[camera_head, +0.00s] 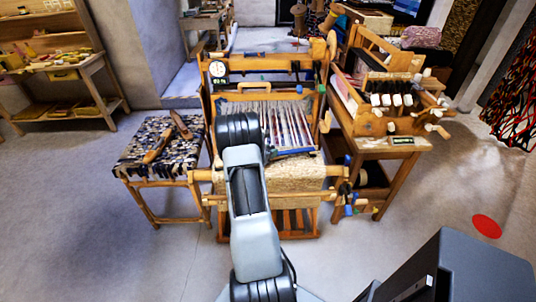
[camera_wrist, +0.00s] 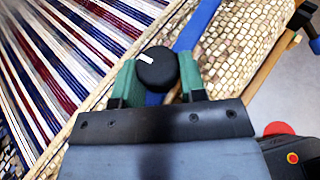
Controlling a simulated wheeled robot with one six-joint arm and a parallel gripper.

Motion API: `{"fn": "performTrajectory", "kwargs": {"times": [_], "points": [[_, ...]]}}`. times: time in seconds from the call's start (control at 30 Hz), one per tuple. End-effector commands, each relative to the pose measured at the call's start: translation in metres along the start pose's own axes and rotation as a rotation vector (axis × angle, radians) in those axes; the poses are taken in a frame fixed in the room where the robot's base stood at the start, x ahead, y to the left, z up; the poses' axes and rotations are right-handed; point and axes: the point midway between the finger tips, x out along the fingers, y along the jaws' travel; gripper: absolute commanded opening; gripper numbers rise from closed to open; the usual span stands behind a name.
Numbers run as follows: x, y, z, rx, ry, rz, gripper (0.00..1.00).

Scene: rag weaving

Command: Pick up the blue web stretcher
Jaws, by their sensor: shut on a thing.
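The blue web stretcher (camera_wrist: 200,25) is a flat blue strip. In the wrist view it runs down from the top edge and passes between the green fingers of my gripper (camera_wrist: 158,75). The fingers are shut on it; a round black part hides most of the grip. In the head view the stretcher (camera_head: 292,153) shows as a blue bar across the front of the loom's striped warp, right of my arm. My arm hides the gripper and the stretcher's left part there.
The wooden loom (camera_head: 270,88) stands upright in front of me, with woven cloth (camera_head: 300,172) on its front. A rag-woven bench (camera_head: 130,152) with wooden shuttles is at left. A wooden table (camera_head: 385,150) with a smaller loom is at right. Floor is clear at front left.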

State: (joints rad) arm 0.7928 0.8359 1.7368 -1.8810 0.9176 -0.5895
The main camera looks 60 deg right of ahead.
Motion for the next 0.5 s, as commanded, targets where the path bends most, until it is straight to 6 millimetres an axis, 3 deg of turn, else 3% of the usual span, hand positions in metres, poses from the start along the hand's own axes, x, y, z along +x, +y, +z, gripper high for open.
{"fn": "performTrajectory", "kwargs": {"times": [0.13,0.27,0.5], "points": [[-0.004,0.000,0.007,0.002,0.003,0.001,0.07],[-0.012,0.000,0.028,0.006,0.000,0.002,0.07],[-0.066,-0.019,0.061,0.005,-0.002,0.004,0.07]]}}
